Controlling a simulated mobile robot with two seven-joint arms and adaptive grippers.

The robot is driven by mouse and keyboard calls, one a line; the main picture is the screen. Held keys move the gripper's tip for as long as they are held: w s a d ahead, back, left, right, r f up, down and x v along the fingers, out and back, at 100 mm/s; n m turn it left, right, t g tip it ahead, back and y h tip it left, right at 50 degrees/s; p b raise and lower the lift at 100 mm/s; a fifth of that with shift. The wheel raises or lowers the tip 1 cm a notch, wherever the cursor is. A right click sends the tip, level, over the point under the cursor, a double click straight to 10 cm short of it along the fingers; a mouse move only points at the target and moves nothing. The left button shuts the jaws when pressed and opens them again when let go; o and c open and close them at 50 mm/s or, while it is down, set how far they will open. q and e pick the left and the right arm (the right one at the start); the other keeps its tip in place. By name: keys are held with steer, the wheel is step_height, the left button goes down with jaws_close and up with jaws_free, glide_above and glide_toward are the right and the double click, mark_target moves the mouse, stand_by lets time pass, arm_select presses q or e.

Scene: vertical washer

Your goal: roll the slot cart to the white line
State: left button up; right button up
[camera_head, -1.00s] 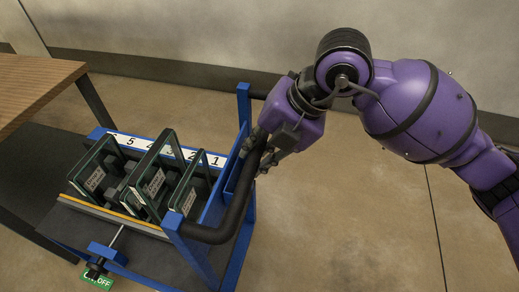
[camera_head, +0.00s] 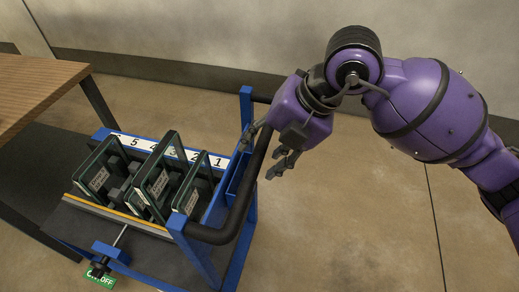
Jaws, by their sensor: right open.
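The slot cart (camera_head: 205,258) has a blue frame and stands at the lower left. Its dark handle bar (camera_head: 240,208) runs along its right side. Several framed glass panels (camera_head: 152,183) stand in its slots, beside a white strip (camera_head: 172,152) with black numbers. My right gripper (camera_head: 257,162) is open at the far part of the handle bar. One finger shows on the cart side of the bar and the others on the outer side; I cannot tell whether they touch it. My left gripper and the white line are not in view.
A wooden-topped table (camera_head: 35,88) with dark legs stands left of the cart. A green ON/OFF label (camera_head: 100,279) is at the cart's near left. The wall (camera_head: 230,50) runs along the back. The floor (camera_head: 350,225) right of the cart is clear.

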steer(key=p+v, duration=0.2)
steer(key=v, duration=0.2)
steer(key=shift+a, duration=0.1)
steer(key=p+v, duration=0.2)
steer(key=v, duration=0.2)
steer(key=shift+d+r+p, duration=0.2)
steer(key=shift+d+p, duration=0.05)
steer(key=shift+p, duration=0.1)
